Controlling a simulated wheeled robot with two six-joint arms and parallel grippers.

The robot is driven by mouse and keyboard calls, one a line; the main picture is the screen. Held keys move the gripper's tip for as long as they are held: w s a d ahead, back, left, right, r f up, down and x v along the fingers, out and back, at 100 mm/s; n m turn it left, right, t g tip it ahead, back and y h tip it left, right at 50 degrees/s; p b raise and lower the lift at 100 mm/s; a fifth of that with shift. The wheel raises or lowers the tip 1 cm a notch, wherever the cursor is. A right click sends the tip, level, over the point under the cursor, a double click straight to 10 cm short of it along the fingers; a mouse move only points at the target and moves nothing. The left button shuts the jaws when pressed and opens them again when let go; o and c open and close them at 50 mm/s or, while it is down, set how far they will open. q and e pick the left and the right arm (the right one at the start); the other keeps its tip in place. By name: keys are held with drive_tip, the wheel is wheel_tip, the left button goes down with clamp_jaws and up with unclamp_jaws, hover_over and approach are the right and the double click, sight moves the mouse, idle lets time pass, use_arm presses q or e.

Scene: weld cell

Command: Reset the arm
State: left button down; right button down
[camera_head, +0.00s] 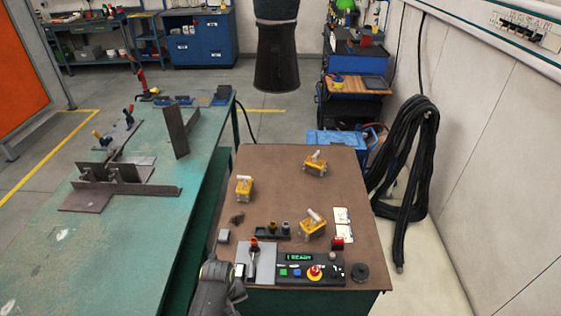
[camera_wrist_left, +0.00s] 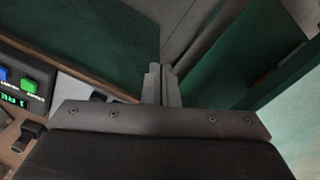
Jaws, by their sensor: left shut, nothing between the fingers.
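My left gripper (camera_head: 244,269) comes in at the bottom of the head view, at the front left of the brown table (camera_head: 270,180). It is beside the grey plate with the orange-tipped lever (camera_head: 254,247) and left of the black control box (camera_head: 310,270). In the left wrist view its two fingers (camera_wrist_left: 160,75) are together, with nothing between them. The box's blue and green buttons (camera_wrist_left: 30,86) and lit display show at the left of that view. I cannot tell whether the fingers touch the plate. My right gripper is not in view.
Several yellow blocks with pale handles, including one at the back (camera_head: 316,165), stand on the brown table. A red mushroom button (camera_head: 315,272) is on the control box. The green welding bench (camera_head: 130,240) with metal plates lies left. Black cable (camera_head: 405,160) hangs on the right wall.

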use_arm(q)
drive_tip(key=s+a+f+m+b, duration=0.1)
drive_tip(key=s+a+f+b, duration=0.1)
drive_tip(key=s+f, duration=0.45)
drive_tip(key=s+a+f+m+b, duration=0.1)
drive_tip(key=s+a+f+b, duration=0.2)
drive_tip(key=f, duration=0.7)
drive_tip(key=s+a+f+b, duration=0.2)
drive_tip(key=s+f, duration=0.3)
drive_tip(key=f, duration=0.3)
drive_tip(key=s+a+f+m+b, duration=0.1)
drive_tip(key=s+a+f+b, duration=0.1)
drive_tip(key=s, duration=0.5)
drive_tip(key=s+a+f+m+b, duration=0.1)
drive_tip(key=s+a+f+b, duration=0.1)
drive_tip(key=s+a+f, duration=0.2)
drive_tip(key=s+a+f+t+y+b, duration=0.1)
drive_tip(key=s+a+f+b, duration=0.1)
drive_tip(key=s+f, duration=0.5)
drive_tip(key=s+a, duration=0.1)
drive_tip(key=s, duration=0.3)
drive_tip(key=shift+m, duration=0.4)
